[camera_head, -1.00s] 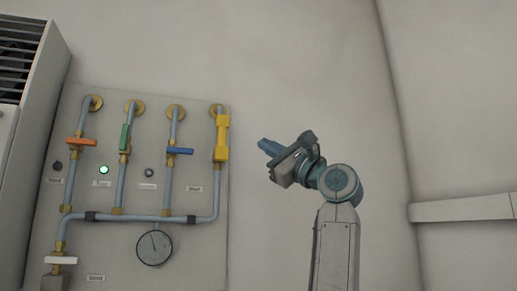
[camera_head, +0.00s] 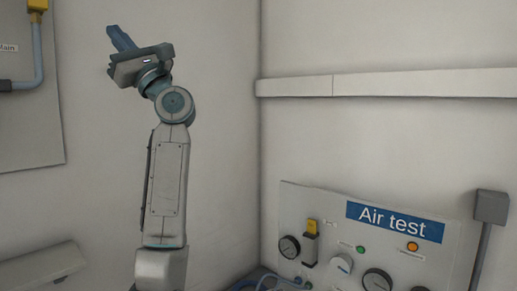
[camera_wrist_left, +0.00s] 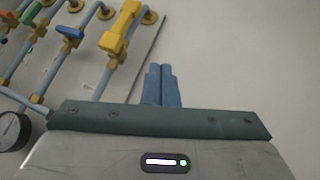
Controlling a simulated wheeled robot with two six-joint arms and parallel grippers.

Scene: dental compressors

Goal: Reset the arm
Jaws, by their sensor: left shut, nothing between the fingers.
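My left gripper (camera_head: 122,38) is raised in front of the blank wall at the upper left of the head view. Its blue fingers point up and to the left, to the right of the valve panel (camera_head: 30,130). In the left wrist view the fingers (camera_wrist_left: 160,85) are together with nothing between them. A yellow valve handle (camera_wrist_left: 121,27) shows beyond and to the left of the fingers, apart from them. My right gripper is in neither view.
An air test panel (camera_head: 400,240) with gauges, lamps and a yellow valve (camera_head: 312,228) stands at the lower right. A white rail (camera_head: 390,84) runs along the right wall. A gauge (camera_wrist_left: 12,130) shows at the left in the wrist view. The wall around my gripper is clear.

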